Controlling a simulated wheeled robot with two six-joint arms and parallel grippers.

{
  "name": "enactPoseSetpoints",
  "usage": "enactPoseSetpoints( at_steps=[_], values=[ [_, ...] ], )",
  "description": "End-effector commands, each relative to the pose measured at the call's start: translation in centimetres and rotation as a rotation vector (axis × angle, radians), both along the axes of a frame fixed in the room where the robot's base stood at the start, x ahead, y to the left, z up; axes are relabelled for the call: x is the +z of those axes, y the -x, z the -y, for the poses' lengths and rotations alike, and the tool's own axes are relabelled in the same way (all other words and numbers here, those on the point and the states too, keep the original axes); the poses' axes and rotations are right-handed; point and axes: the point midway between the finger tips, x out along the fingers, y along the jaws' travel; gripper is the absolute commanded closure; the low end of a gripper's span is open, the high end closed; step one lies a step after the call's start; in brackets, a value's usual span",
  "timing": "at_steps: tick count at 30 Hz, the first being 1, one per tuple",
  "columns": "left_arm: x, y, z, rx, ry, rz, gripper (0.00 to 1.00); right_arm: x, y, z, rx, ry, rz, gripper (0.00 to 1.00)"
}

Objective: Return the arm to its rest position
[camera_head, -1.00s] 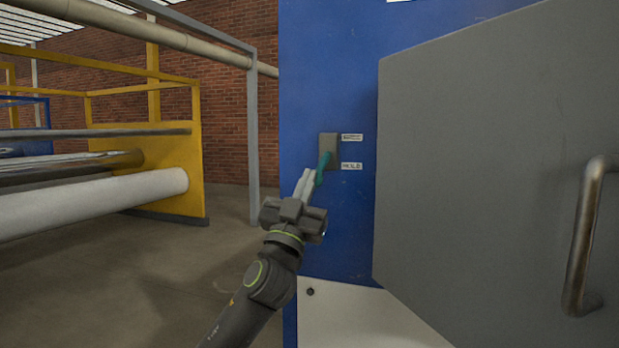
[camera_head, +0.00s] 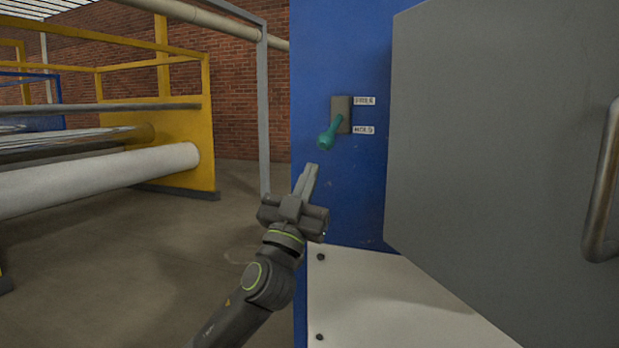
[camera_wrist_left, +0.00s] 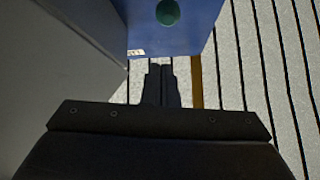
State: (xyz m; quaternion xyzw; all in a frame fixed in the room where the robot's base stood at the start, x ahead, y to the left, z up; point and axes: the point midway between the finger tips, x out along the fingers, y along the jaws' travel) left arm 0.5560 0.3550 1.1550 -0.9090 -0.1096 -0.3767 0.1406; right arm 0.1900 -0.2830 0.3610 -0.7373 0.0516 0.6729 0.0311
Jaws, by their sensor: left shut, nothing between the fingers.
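My left gripper (camera_head: 309,171) is shut and empty, pointing up in front of the blue machine panel (camera_head: 345,200). Just above its tips, apart from them, is a teal lever (camera_head: 329,134) on a grey switch plate (camera_head: 341,106). The lever slants down and left, toward me. In the left wrist view the shut fingers (camera_wrist_left: 162,72) show dark at the centre. The round teal lever knob (camera_wrist_left: 168,12) shows at the top there, in front of the blue panel. My right gripper is not in view.
A large grey door (camera_head: 480,130) with a metal handle (camera_head: 601,190) stands to the right. A white ledge (camera_head: 390,295) lies below the panel. At left, a yellow frame (camera_head: 180,140) holds a white roller (camera_head: 110,178). The floor (camera_head: 130,250) between is open.

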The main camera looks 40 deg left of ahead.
Motion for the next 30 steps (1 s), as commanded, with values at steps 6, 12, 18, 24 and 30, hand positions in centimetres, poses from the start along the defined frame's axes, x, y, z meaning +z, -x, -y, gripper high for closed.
enactPoseSetpoints(
  at_steps=[6, 12, 18, 24, 30],
  values=[
    [0.0, 0.0, 0.0, 0.000, 0.000, 0.000, 1.00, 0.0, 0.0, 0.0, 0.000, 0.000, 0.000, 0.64],
    [-1.1, -0.6, -0.4, 0.008, 0.011, -0.029, 1.00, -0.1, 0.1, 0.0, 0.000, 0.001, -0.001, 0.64],
    [-10.9, -3.8, -2.8, 0.079, 0.092, -0.268, 1.00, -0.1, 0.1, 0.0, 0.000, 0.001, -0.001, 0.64],
    [-26.2, -5.0, -5.3, 0.168, 0.186, -0.623, 1.00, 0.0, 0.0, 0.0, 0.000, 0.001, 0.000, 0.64],
    [-41.3, -1.8, -6.1, 0.232, 0.259, -0.971, 1.00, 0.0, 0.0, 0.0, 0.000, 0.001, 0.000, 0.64]
  ],
)
